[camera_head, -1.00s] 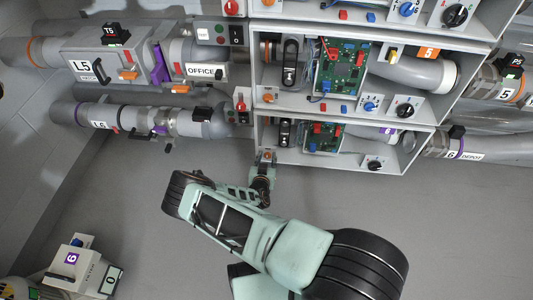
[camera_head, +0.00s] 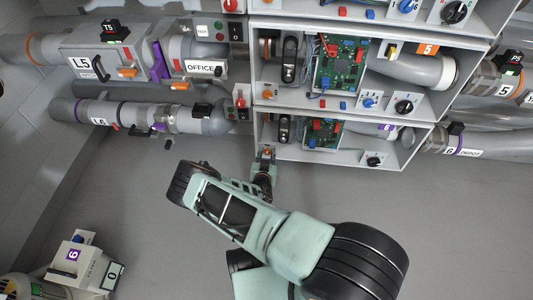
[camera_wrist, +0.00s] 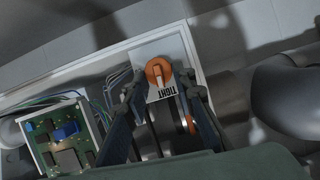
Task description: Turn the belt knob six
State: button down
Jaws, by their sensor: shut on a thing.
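The belt knob six is an orange knob with a pale pointer (camera_wrist: 158,71). It sits at the lower left of the lowest open bay (camera_head: 345,163), marked with a purple 6. In the wrist view it lies between my fingertips, above a white label with dark letters that I cannot read surely. My gripper (camera_head: 266,158) reaches up to the bay's lower left corner from below. It also shows in the wrist view (camera_wrist: 164,92), with one finger on each side of the knob, shut on it. The gripper hides most of the knob in the head view.
A green circuit board (camera_head: 320,133) and a black selector knob (camera_head: 374,159) sit in the same bay. Bay 5 (camera_head: 335,105) is just above. Grey tubes (camera_head: 150,115) run along the left wall.

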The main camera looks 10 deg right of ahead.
jog(key=m+p, duration=0.1)
jog(key=m+y+p, duration=0.1)
jog(key=shift+d+m+t+y, duration=0.3)
jog(key=shift+d+m+t, duration=0.1)
jog(key=m, duration=0.1)
jog(key=m+y, duration=0.1)
jog(key=m+t+y, duration=0.1)
jog(key=shift+s+d+f, duration=0.1)
jog(key=shift+d+f, duration=0.15)
jog(key=shift+f, duration=0.05)
jog(key=shift+d+f+m+t+y+b, duration=0.2)
jog(key=shift+m+t+b, duration=0.35)
jog(key=shift+m, duration=0.65)
jog(key=shift+a+f+m+t+y+b, duration=0.2)
jog(key=shift+m+t+b, duration=0.25)
jog(key=shift+m, duration=0.75)
jog(key=shift+d+m+t+y+b, duration=0.1)
jog(key=shift+m+t+y+b, duration=0.35)
jog(key=shift+m, duration=0.75)
jog(key=shift+t, duration=0.25)
jog(key=c, duration=1.9)
grip_release()
